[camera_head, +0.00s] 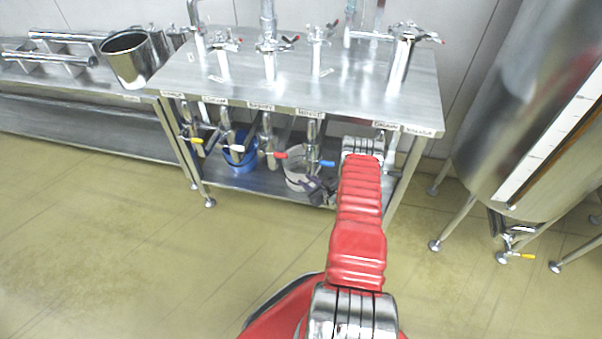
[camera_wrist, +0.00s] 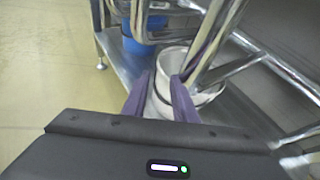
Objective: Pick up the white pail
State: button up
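The white pail (camera_head: 294,178) stands on the lower shelf of the steel table, partly hidden by pipes and my gripper. In the wrist view the white pail (camera_wrist: 176,60) is just beyond the fingertips, its rim and part of its inside showing. My gripper (camera_head: 316,188) is low beside the pail's right side in the head view. In the wrist view my gripper (camera_wrist: 160,80) has its two purple fingers apart, with part of the pail showing between them. I cannot tell whether a finger touches the pail.
A blue bucket (camera_head: 240,155) stands left of the pail on the lower shelf (camera_head: 272,184). Pipes with valves (camera_head: 268,140) hang in front of the pail, under the steel tabletop (camera_head: 295,85). A large steel tank (camera_head: 530,100) stands right. The floor in front is clear.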

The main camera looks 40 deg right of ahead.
aim_at(290, 172)
jog(key=shift+w, duration=0.1)
jog(key=x, duration=0.8)
jog(key=shift+f, duration=0.15)
dwell(0.4)
jog(key=shift+w, duration=0.2)
jog(key=shift+x, duration=2.55)
jog(key=shift+f, duration=0.15)
jog(key=shift+c, duration=0.2)
